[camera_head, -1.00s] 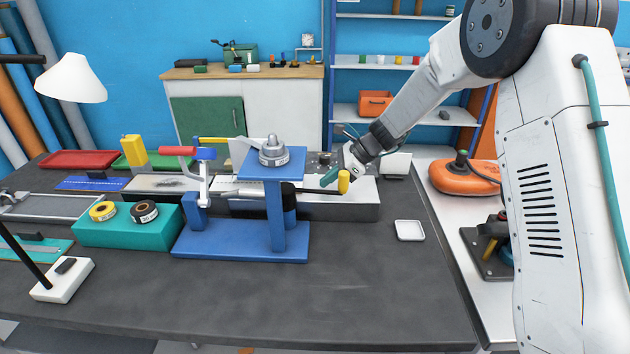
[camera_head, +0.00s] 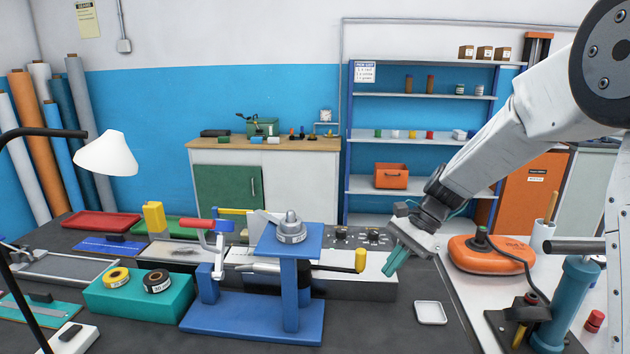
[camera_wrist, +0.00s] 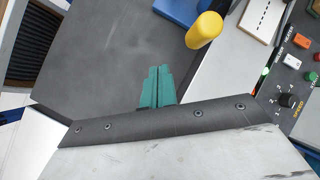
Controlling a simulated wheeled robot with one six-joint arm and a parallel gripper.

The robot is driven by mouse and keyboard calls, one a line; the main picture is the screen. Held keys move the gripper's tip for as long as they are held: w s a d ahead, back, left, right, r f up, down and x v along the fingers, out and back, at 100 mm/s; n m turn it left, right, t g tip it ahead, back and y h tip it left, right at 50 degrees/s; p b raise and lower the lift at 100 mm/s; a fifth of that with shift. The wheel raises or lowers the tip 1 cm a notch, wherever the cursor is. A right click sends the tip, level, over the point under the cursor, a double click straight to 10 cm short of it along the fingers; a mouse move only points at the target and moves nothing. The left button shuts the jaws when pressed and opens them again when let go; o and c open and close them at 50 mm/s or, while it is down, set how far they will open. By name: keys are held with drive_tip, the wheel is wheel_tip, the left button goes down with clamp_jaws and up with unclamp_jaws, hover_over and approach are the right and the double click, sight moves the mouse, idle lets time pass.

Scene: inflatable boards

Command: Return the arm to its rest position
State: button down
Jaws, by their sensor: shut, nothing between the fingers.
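My gripper (camera_head: 393,262) has teal fingers and hangs at the end of my white arm, above the right part of the dark table (camera_head: 370,335). It is shut and empty. In the wrist view the two teal fingers (camera_wrist: 158,86) lie side by side with nothing between them. The yellow knob (camera_head: 360,260) of the blue press (camera_head: 290,262) is just left of my gripper and apart from it. The knob also shows in the wrist view (camera_wrist: 204,29).
A grey machine (camera_head: 350,287) with knobs stands behind the press. A small white tray (camera_head: 430,313) lies right of it. A lamp (camera_head: 107,154) stands left.

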drive_tip(key=s+d+r+n+t+h, duration=0.1)
drive_tip(key=s+d+r+n+h, duration=0.1)
drive_tip(key=s, duration=0.8)
drive_tip(key=s+d+r+n+t+h, duration=0.1)
drive_tip(key=s+d+r+n, duration=0.3)
drive_tip(key=s, duration=0.7)
drive_tip(key=s+d+r+n+t+h, duration=0.1)
drive_tip(key=s+d+r+n+h, duration=0.1)
drive_tip(key=s, duration=0.8)
drive_tip(key=shift+s+d+r+n+h, duration=0.35)
drive_tip(key=shift+r+n+h, duration=0.45)
drive_tip(key=shift+r+n, duration=0.65)
drive_tip(key=shift+d, duration=0.15)
